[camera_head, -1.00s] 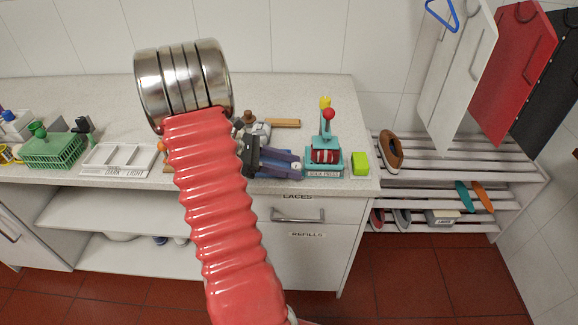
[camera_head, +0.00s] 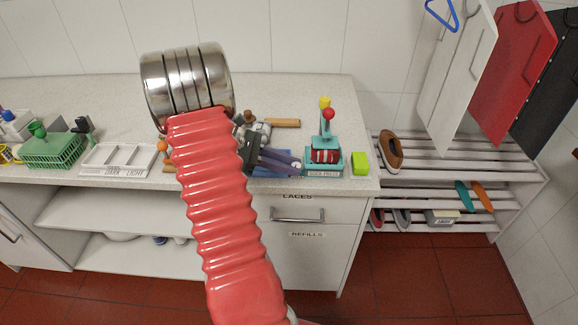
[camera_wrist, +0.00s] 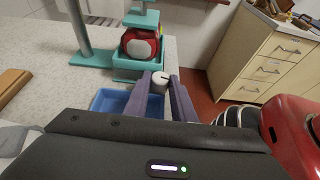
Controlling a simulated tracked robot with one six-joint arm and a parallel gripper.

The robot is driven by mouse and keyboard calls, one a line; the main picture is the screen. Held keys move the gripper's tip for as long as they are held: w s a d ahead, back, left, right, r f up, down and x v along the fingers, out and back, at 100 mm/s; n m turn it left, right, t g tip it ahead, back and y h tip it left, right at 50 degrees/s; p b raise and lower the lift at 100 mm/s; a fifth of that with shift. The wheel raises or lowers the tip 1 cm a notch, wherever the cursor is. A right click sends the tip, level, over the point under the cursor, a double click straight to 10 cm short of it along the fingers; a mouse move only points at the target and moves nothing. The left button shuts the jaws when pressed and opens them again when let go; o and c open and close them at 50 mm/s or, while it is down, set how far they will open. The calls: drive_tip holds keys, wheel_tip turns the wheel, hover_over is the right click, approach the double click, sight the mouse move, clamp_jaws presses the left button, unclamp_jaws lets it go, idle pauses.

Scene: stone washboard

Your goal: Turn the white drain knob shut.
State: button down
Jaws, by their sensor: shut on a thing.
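The white drain knob (camera_wrist: 159,79) shows in the wrist view with a dark mark on its top. My gripper (camera_wrist: 158,84) has its two purple fingers closed around it, one on each side. The lower part of the knob is hidden.
A teal press (camera_head: 324,166) with a red ball-topped handle stands just right of my gripper. A lime-green block (camera_head: 360,163) is further right, near the counter's end. A wooden-handled tool (camera_head: 283,123) lies behind.

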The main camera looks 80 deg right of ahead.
drive_tip(key=shift+d+m+y, duration=0.15)
drive_tip(key=shift+m+y, duration=0.75)
drive_tip(key=shift+y, duration=0.1)
drive_tip(key=c, duration=1.5)
unclamp_jaws()
drive_tip(key=v, duration=1.3)
drive_tip(key=shift+w, duration=0.4)
drive_tip(key=shift+c, duration=0.3)
